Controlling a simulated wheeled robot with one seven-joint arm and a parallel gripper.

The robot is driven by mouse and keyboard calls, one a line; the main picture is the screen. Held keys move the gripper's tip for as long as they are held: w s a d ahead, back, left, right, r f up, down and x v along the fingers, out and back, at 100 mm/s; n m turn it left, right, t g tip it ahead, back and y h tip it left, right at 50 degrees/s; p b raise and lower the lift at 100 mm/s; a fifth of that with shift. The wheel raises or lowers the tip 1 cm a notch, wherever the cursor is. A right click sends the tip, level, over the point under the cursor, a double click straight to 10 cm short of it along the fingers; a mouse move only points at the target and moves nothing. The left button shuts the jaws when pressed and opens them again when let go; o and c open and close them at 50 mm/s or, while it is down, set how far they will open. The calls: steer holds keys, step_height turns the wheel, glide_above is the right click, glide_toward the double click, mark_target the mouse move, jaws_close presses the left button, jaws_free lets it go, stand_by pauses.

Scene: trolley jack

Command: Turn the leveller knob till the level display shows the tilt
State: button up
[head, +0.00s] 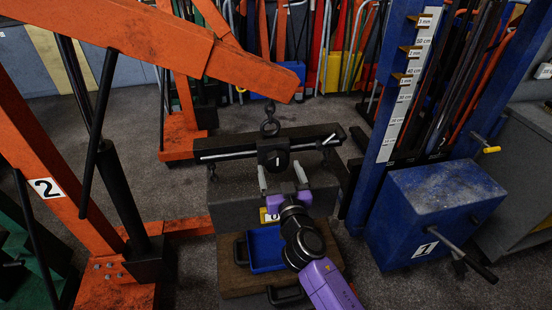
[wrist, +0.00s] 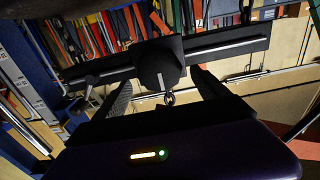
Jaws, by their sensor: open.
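The leveller, a dark bar (head: 222,146) with a silver screw rod, hangs below a hook (head: 270,127) in the head view. Its round black middle part (head: 273,153), with a small white mark, looks like the knob; it also shows as a black disc in the wrist view (wrist: 160,66). My gripper (head: 281,173) is just below and in front of it, fingers apart. In the wrist view my open gripper (wrist: 163,83) has a finger on each side below the disc; I cannot tell whether they touch it. I cannot make out a level display reading.
An orange crane arm (head: 170,45) reaches over from the left. A grey block (head: 235,207) is below the leveller, with a blue tray (head: 265,248) in front. A blue press (head: 430,205) with a crank stands at right. Tools line the back wall.

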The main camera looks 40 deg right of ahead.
mark_target(278, 164)
steer(key=shift+p+x, duration=0.35)
steer(key=shift+x, duration=2)
steer(key=c, duration=1.4)
steer(key=shift+o, duration=0.2)
steer(key=shift+n, duration=0.3)
